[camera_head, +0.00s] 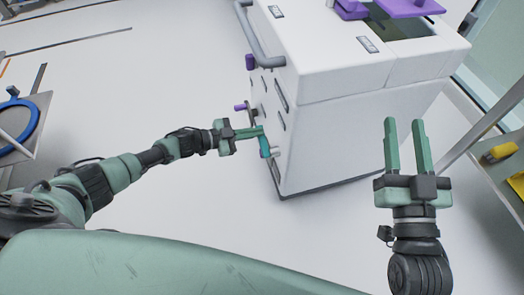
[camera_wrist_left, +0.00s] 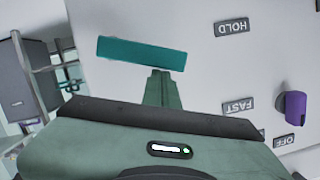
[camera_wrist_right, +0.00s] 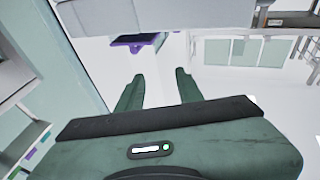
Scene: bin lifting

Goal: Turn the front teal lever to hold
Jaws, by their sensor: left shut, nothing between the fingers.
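The teal lever (camera_head: 264,143) is on the front face of the white machine (camera_head: 340,140). In the left wrist view the teal lever (camera_wrist_left: 142,52) is a flat bar lying nearly level. Contact is unclear.
A purple knob (camera_wrist_left: 292,108) sits near an OFF label (camera_wrist_left: 285,140). A purple-ended lever (camera_head: 241,107) and a grey handle (camera_head: 258,45) are on the machine's front. A shelf with yellow items (camera_head: 502,151) stands at right. The floor (camera_head: 130,90) at left is clear.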

